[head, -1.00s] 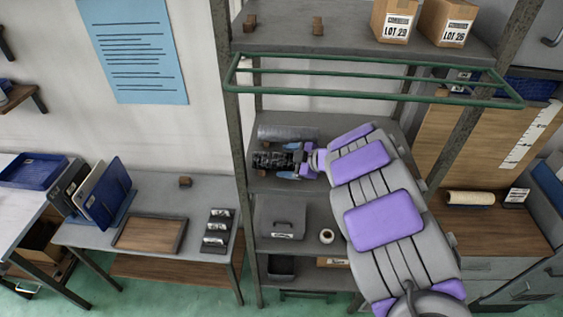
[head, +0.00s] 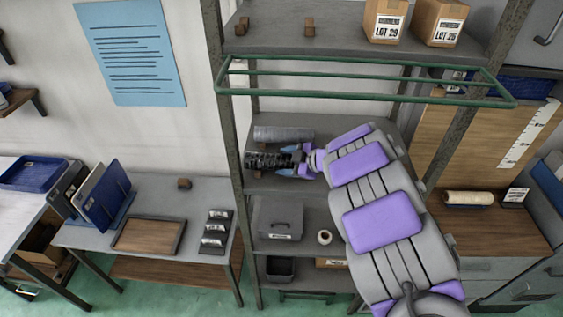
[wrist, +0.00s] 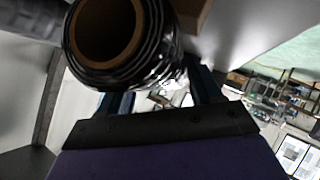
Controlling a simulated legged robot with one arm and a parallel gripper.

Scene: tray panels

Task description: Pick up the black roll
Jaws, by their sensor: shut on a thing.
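The black roll (head: 260,160) is at the left of the middle shelf bay in the head view, lying sideways. In the wrist view the black roll (wrist: 150,70) shows its shiny black wrap and open brown core end, close to the camera. My gripper (head: 287,163) reaches in from the right and is shut on the roll's near end. In the wrist view, the blue fingers of my gripper (wrist: 163,92) are at either side of the roll and partly hidden behind it. I cannot tell whether the roll touches the shelf.
A grey roll (head: 283,133) lies just behind the black roll. The shelf's left post (head: 232,150) stands close on the left. A green rail (head: 365,97) and the upper shelf (head: 335,40) are above.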

